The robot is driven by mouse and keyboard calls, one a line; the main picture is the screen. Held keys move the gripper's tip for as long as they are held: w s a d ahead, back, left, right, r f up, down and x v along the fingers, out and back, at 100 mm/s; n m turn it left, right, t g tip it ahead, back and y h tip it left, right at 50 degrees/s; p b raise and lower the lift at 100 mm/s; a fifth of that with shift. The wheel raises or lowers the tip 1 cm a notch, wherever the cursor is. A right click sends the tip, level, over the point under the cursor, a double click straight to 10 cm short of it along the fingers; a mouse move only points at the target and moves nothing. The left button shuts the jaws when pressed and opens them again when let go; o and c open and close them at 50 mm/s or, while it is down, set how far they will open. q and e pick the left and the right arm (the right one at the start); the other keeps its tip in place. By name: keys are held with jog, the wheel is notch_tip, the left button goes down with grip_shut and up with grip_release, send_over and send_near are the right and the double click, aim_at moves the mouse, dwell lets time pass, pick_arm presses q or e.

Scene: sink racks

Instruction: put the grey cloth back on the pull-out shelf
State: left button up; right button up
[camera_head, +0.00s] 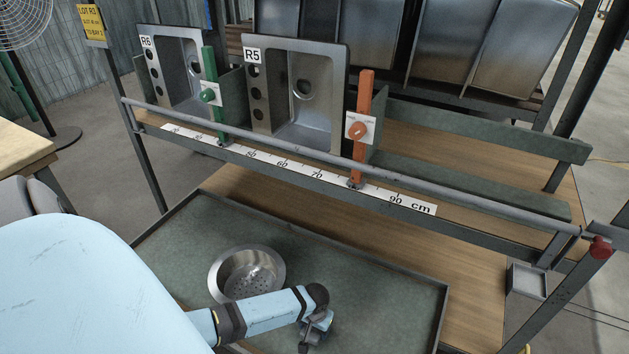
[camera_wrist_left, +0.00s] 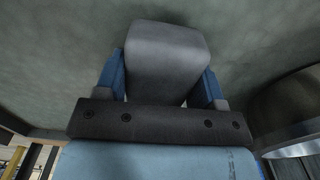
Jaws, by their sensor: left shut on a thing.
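The grey cloth (camera_wrist_left: 168,62) shows in the left wrist view as a thick, rounded grey bundle between the two blue fingers. My left gripper (camera_wrist_left: 166,85) is shut on it. In the head view my left gripper (camera_head: 314,330) hangs over the front part of the pull-out shelf (camera_head: 385,300), right of the steel bowl. The cloth cannot be clearly told from the gripper there. The shelf is a green-grey surface with a dark raised rim. Whether the cloth touches it I cannot tell. My right gripper is out of view.
A perforated steel bowl (camera_head: 247,274) sits on the shelf, close to my left forearm; its side shows in the wrist view (camera_wrist_left: 290,108). A rack with sinks, a scale (camera_head: 317,175) and a grey rail (camera_head: 440,189) stands behind. The shelf's right part is clear.

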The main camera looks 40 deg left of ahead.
pick_arm(q)
jog(key=shift+f, duration=0.7)
jog(key=shift+r, duration=0.15)
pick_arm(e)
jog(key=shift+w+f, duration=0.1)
pick_arm(q)
jog(key=o, duration=0.9)
jog(key=shift+f, duration=0.2)
notch_tip(320, 180, up, 5)
jog(key=p, duration=0.3)
jog(key=shift+r, duration=0.2)
notch_tip(320, 180, up, 7)
jog(key=p, duration=0.3)
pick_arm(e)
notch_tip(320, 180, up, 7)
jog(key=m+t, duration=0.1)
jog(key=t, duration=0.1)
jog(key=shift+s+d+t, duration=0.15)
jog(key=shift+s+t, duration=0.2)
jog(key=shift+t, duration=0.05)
